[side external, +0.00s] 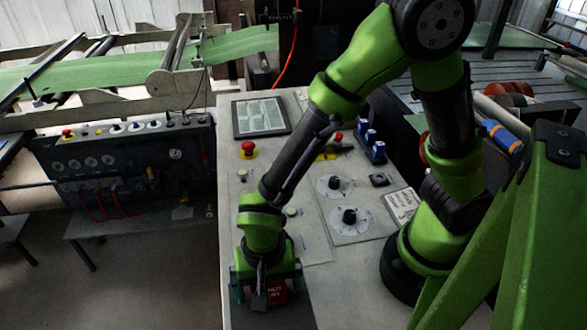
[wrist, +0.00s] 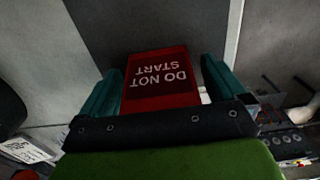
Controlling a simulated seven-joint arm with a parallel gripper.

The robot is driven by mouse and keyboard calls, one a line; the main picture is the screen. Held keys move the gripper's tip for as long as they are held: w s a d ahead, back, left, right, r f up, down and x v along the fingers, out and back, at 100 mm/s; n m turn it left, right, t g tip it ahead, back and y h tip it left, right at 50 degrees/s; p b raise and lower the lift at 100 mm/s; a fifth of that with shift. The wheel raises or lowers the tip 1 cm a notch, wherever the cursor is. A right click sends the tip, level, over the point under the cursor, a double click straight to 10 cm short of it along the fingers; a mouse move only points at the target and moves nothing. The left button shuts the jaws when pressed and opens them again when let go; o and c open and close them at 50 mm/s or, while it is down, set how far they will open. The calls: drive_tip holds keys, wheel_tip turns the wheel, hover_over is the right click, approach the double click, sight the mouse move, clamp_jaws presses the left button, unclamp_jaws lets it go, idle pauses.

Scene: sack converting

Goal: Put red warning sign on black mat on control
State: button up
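The red warning sign (wrist: 160,82) reads "DO NOT START", upside down in the wrist view. It also shows in the side view (side external: 276,291), partly hidden by my gripper. My gripper (side external: 267,285) points down at the near end of the control panel. Its two teal fingers (wrist: 160,78) stand on either side of the sign. A narrow gap shows between the sign and the right finger; contact on the left is unclear. The black mat (wrist: 140,22) shows beyond the sign, and a dark strip of it shows below my gripper (side external: 292,318). Whether the sign touches the mat is unclear.
The light control panel (side external: 345,285) carries a screen (side external: 261,117), a red button (side external: 248,149), dark knobs (side external: 349,216) and a labelled plate (side external: 402,203). A console with gauges (side external: 125,160) stands at left. Bare panel lies right of the mat.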

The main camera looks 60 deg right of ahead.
drive_tip(key=shift+r, duration=0.1)
wheel_tip(320, 180, up, 12)
drive_tip(key=shift+f, duration=0.1)
drive_tip(key=d+r+n+t+y, duration=0.1)
drive_tip(key=d+r+n+t, duration=0.1)
drive_tip(key=d+r, duration=0.4)
drive_tip(key=d+r+n+t+y, duration=0.1)
drive_tip(key=d+r+n+t, duration=0.2)
drive_tip(key=d, duration=0.8)
wheel_tip(320, 180, up, 3)
drive_tip(key=shift+w+d+r+t, duration=0.1)
drive_tip(key=shift+w+d+t, duration=0.2)
drive_tip(key=shift+t, duration=0.8)
